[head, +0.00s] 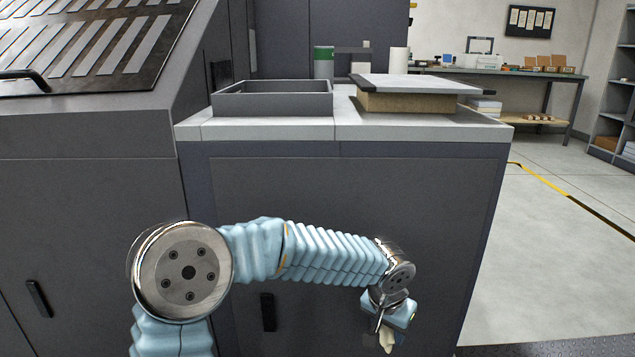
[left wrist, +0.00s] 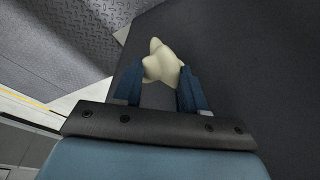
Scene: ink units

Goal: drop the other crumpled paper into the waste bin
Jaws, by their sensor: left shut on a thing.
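A cream-coloured crumpled paper (left wrist: 162,63) is held between the two dark blue fingers of my left gripper (left wrist: 157,85) in the left wrist view. In the head view my left gripper (head: 389,328) hangs low, in front of the dark grey cabinet, and a bit of the pale paper (head: 387,341) shows at its tip. The gripper is shut on the paper. The waste bin is not visible in either view. My right gripper is not in view.
The cabinet (head: 330,190) has a light top bearing a grey open tray (head: 272,104) and a board on a brown block (head: 418,101). A sloped machine (head: 85,50) stands at left. Open floor (head: 560,260) lies at right, with a workbench (head: 500,72) and shelves behind.

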